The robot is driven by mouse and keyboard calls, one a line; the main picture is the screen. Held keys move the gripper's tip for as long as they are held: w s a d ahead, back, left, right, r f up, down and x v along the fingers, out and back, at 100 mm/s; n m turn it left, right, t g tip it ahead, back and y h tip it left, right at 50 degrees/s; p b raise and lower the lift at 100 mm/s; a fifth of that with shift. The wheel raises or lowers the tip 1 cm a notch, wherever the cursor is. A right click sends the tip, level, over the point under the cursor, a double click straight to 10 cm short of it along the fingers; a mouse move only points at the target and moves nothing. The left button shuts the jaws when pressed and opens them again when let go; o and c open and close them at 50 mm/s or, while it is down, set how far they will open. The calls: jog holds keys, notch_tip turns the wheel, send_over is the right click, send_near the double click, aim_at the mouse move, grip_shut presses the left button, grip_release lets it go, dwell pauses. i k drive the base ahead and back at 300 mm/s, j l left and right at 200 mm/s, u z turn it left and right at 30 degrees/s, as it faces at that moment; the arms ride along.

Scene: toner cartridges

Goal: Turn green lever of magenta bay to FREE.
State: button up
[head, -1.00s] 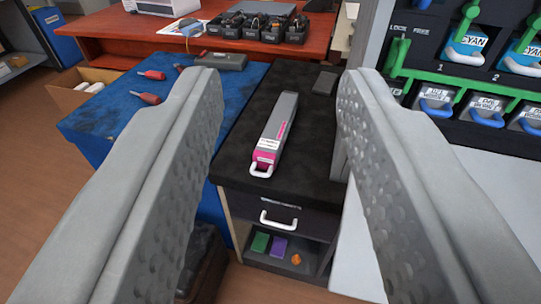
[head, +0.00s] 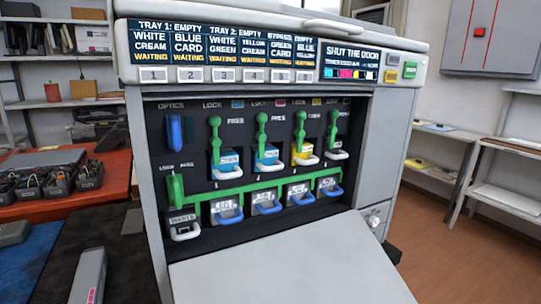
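The printer (head: 270,28) stands with its front door (head: 290,262) folded down, showing a row of bays. Small colour squares mark the bays; a magenta square sits above the second bay from the left. That bay's green lever (head: 262,131) stands upright, on the LOCK side as far as I can tell. The cartridge (head: 267,157) under it looks cyan-blue, like the one in the first bay (head: 228,161). A grey cartridge (head: 90,276) with a pink mark lies on the dark tabletop, cut off at the lower left. My gripper is not in this view.
Neighbouring green levers (head: 214,135) (head: 300,131) stand close on both sides. A green bar (head: 262,186) with a lever (head: 175,190) at its left runs above blue-handled containers (head: 227,211). The lowered door juts out in front. Open floor (head: 455,255) lies at right.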

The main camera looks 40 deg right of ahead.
aim_at(261, 117)
jog(key=z, duration=1.15)
